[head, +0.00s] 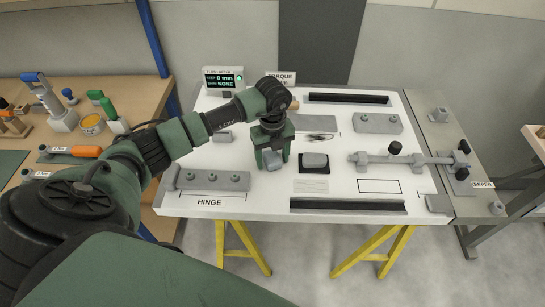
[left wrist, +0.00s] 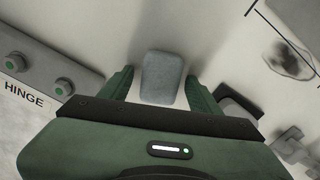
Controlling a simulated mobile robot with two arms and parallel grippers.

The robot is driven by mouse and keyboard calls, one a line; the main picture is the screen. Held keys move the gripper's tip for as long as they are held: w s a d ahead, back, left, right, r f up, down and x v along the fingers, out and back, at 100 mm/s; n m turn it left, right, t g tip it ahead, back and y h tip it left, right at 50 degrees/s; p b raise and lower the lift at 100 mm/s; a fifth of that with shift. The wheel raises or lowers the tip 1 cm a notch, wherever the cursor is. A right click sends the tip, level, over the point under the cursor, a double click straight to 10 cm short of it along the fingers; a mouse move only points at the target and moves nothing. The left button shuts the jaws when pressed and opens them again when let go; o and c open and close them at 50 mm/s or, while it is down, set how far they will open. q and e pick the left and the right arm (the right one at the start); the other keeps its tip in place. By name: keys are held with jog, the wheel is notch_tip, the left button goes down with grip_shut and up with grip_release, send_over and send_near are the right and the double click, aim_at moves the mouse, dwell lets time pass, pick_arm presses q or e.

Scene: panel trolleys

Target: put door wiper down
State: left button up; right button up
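A grey rounded block (head: 272,160), which I take to be the door wiper, is at the white panel near the HINGE strip. It also shows in the left wrist view (left wrist: 162,77). My left gripper (head: 272,152) points down over it with one green finger on each side. In the left wrist view my left gripper (left wrist: 160,85) looks open, with narrow gaps beside the block. I cannot tell whether the block's underside touches the panel. My right gripper is not in view.
The white panel (head: 240,208) bears a hinge strip (head: 213,180), dark rails (head: 348,98), a latch rod (head: 405,159) and a dark smudge (head: 318,138). An outlined rectangle (head: 379,186) is empty. A wooden bench (head: 140,95) with tools stands at left; yellow trestle legs (head: 241,248) are below.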

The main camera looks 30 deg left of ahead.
aim_at(272, 157)
pick_arm(q)
jog(key=shift+r, duration=0.5)
notch_tip(272, 157, up, 11)
jog(key=b, duration=0.2)
jog(key=shift+r+b, duration=0.2)
jog(key=shift+b, duration=0.15)
jog(key=shift+f, duration=0.1)
